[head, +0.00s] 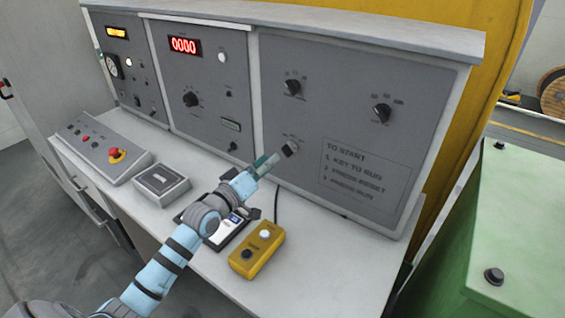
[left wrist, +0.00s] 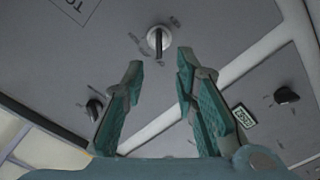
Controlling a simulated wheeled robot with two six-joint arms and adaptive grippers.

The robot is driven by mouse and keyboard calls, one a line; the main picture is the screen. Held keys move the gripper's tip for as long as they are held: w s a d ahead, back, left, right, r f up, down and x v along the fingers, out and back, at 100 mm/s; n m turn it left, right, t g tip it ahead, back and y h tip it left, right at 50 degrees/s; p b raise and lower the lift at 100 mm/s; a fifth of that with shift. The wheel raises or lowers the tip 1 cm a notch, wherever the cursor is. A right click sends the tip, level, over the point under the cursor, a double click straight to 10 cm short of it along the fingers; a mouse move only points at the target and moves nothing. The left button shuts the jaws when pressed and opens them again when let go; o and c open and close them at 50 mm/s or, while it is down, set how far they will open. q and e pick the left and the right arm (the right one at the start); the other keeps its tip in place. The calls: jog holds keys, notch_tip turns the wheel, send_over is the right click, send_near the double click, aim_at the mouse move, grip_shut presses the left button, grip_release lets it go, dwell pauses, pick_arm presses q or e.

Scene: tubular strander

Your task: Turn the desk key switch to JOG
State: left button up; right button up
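The desk key switch (head: 290,149) sits low on the right-hand grey panel, left of the printed TO START instructions. In the left wrist view the key switch (left wrist: 158,42) is a round silver barrel with a dark upright bar across it. Small labels around it are too blurred to read. My left gripper (head: 266,163) is just in front of the panel, pointing at the switch. In the left wrist view my left gripper (left wrist: 160,68) is open and empty; its teal fingers are spread to either side below the switch, apart from it. My right gripper is not in view.
Two black selector knobs (head: 293,87) (head: 382,113) are higher on the same panel. On the desk are a yellow two-button box (head: 257,250), a grey box (head: 162,183) and a console with a red emergency stop (head: 116,154). A green cabinet (head: 520,230) stands at right.

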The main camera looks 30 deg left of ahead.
aim_at(283, 151)
pick_arm(q)
jog(key=w, duration=0.2)
jog(key=w+b, duration=0.1)
jog(key=w, duration=0.1)
jog(key=w+d, duration=0.1)
jog(key=w, duration=0.1)
jog(key=shift+w+f, duration=0.2)
jog(key=shift+w, duration=0.2)
jog(key=shift+r, duration=0.2)
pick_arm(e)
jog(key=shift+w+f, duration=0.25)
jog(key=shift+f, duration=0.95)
pick_arm(q)
jog(key=shift+s, duration=0.1)
grip_shut()
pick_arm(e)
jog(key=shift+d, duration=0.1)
